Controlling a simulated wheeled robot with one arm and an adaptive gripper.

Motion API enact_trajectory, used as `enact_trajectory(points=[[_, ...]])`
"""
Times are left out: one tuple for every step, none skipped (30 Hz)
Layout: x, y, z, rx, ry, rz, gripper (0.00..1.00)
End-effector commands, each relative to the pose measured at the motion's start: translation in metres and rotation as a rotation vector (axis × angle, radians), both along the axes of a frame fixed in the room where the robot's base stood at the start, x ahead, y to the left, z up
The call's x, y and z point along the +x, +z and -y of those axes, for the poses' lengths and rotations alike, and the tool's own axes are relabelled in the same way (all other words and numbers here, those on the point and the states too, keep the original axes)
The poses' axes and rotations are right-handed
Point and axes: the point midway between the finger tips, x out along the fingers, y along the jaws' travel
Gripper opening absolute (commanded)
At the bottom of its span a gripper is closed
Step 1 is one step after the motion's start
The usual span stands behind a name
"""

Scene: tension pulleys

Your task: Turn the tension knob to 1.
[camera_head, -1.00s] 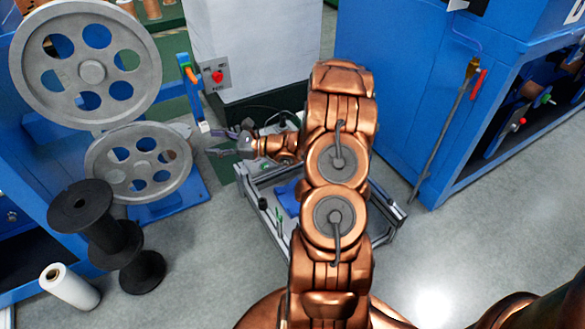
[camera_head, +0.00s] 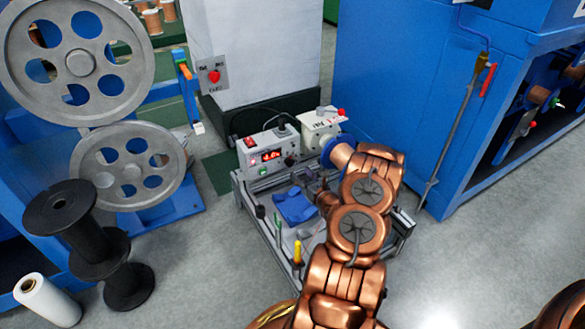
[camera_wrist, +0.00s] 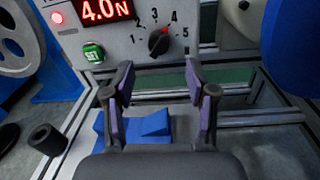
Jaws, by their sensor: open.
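The tension knob (camera_wrist: 158,42) is a dark round dial on the grey control panel (camera_wrist: 195,32), with printed numbers 1 to 5 around it. Its red pointer mark aims up and right, towards 4. The red display (camera_wrist: 105,9) reads 4.0 N. My gripper (camera_wrist: 160,80) is open and empty, its two purple-padded fingers apart, below and short of the knob in the wrist view. In the head view the knob (camera_head: 291,160) shows at the right of the control box (camera_head: 252,161), with its display (camera_head: 270,155) lit.
A green SET button (camera_wrist: 93,52) sits left of the knob. A blue-flanged spool (camera_head: 331,152) is right of the box. A tall blue cabinet (camera_head: 385,85) stands behind.

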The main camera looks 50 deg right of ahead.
Motion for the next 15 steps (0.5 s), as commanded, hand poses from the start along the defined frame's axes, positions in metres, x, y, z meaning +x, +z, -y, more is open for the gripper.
enact_trajectory(points=[[0.008, -0.001, 0.000, -0.004, 0.005, 0.001, 0.57], [0.012, -0.001, 0.001, -0.004, 0.004, 0.001, 0.57], [0.018, -0.001, 0.003, -0.004, 0.005, 0.002, 0.57], [0.022, -0.001, 0.004, -0.004, 0.005, 0.001, 0.57], [0.026, -0.001, 0.005, -0.004, 0.006, 0.001, 0.57], [0.031, -0.001, 0.006, -0.003, 0.004, 0.001, 0.57], [0.035, -0.001, 0.007, -0.003, 0.004, 0.002, 0.57], [0.039, -0.001, 0.008, -0.004, 0.005, 0.002, 0.57], [0.044, -0.001, 0.009, -0.003, 0.005, 0.002, 0.57], [0.047, -0.001, 0.010, -0.003, 0.004, 0.002, 0.57], [0.049, -0.001, 0.011, -0.003, 0.004, 0.002, 0.57], [0.053, 0.000, 0.012, -0.004, 0.003, 0.002, 0.57], [0.055, 0.000, 0.012, -0.003, 0.004, 0.003, 0.57], [0.057, 0.000, 0.013, -0.003, 0.005, 0.003, 0.57], [0.060, 0.001, 0.013, -0.003, 0.005, 0.003, 0.57]])
